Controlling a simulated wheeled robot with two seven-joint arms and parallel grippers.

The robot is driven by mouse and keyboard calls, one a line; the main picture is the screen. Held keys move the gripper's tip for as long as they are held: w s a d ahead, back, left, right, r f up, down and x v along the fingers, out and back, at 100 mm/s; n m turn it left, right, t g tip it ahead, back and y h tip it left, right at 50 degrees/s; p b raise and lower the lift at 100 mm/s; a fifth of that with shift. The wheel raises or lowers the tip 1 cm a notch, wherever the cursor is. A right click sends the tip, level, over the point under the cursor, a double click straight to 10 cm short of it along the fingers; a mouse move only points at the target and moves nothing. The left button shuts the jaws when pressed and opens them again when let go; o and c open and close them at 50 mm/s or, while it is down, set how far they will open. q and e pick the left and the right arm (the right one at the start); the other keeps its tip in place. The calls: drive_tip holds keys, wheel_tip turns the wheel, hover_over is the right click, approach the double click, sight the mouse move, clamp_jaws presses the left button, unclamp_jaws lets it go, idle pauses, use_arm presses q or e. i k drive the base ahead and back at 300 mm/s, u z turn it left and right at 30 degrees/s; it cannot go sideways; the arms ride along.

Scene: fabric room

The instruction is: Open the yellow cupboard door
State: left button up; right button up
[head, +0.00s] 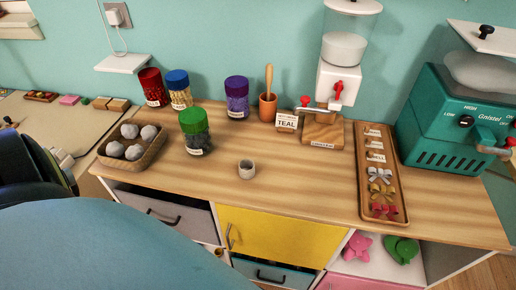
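The yellow cupboard door (285,236) is in the front of the wooden-topped cabinet, just below the counter edge, in the lower middle of the head view. It looks shut. Its upright metal bar handle (229,237) is near its left edge. Neither of my grippers shows in this view. A large blue rounded shape, which I take to be part of my own arm, covers the lower left and hides part of the cabinet front left of the door.
A grey drawer (165,212) is left of the door, a teal drawer (272,275) below it, and an open shelf with a pink soft toy (357,247) to its right.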

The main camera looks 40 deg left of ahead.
sight(311, 244)
drive_tip(key=z, duration=0.45)
drive_tip(key=k, duration=0.85)
drive_tip(key=u, duration=1.85)
